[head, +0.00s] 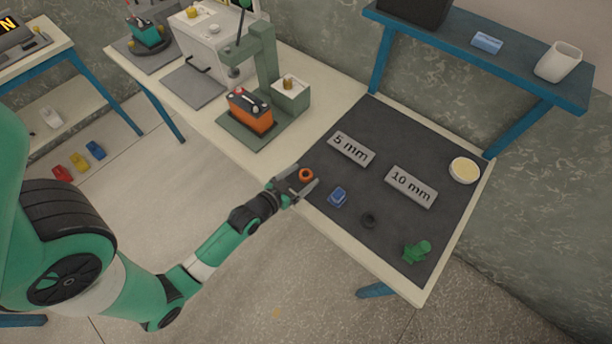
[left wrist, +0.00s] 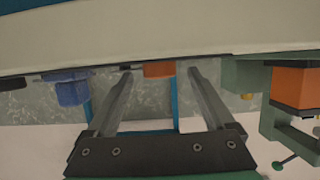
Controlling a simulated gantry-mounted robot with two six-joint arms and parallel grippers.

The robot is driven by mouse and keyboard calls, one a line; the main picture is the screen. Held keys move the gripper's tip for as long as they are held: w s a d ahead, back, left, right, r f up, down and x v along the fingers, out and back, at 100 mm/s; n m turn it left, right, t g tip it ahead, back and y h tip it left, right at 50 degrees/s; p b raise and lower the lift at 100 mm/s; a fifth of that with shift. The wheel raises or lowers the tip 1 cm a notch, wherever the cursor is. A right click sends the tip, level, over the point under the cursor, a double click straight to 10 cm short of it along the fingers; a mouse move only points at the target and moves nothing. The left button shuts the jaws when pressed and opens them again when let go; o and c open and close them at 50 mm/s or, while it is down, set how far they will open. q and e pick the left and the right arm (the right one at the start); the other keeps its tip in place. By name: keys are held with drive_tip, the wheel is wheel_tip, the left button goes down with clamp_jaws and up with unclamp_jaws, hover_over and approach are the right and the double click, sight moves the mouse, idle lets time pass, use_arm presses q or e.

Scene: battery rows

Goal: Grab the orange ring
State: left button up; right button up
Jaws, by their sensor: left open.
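The orange ring (head: 306,175) is small and round, at the left edge of the dark mat (head: 375,150) on the table. My left gripper (head: 309,177) is open, with its fingers on either side of the ring in the head view. In the left wrist view, which looks upside down, the ring (left wrist: 159,70) shows between the tips of the open left gripper (left wrist: 161,72). I cannot tell whether either finger touches it. My right gripper is not in view.
On the mat are a blue part (head: 338,196), a dark ring (head: 368,220), a green figure (head: 417,251), labels "5 mm" (head: 351,148) and "10 mm" (head: 411,186), and a cream round dish (head: 464,171). A green press with an orange battery (head: 250,113) stands left. A blue shelf (head: 480,60) rises behind.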

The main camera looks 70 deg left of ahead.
sight(303, 178)
use_arm(q)
drive_tip(key=shift+w+a+f, duration=0.15)
drive_tip(key=shift+w, duration=0.15)
clamp_jaws()
idle(0.3)
drive_tip(key=shift+r+p, duration=0.35)
drive_tip(key=shift+r, duration=0.3)
drive_tip(key=r, duration=0.1)
drive_tip(key=r+p, duration=0.1)
drive_tip(key=shift+d+r, duration=0.2)
drive_tip(key=shift+r, duration=0.15)
drive_tip(key=w+d+r+p, duration=0.3)
drive_tip(key=d+r, duration=0.6)
drive_tip(key=d, duration=0.4)
drive_tip(key=shift+w+d+r+p, duration=0.15)
drive_tip(key=shift+d+p, duration=0.05)
drive_tip(key=shift+p, duration=0.4)
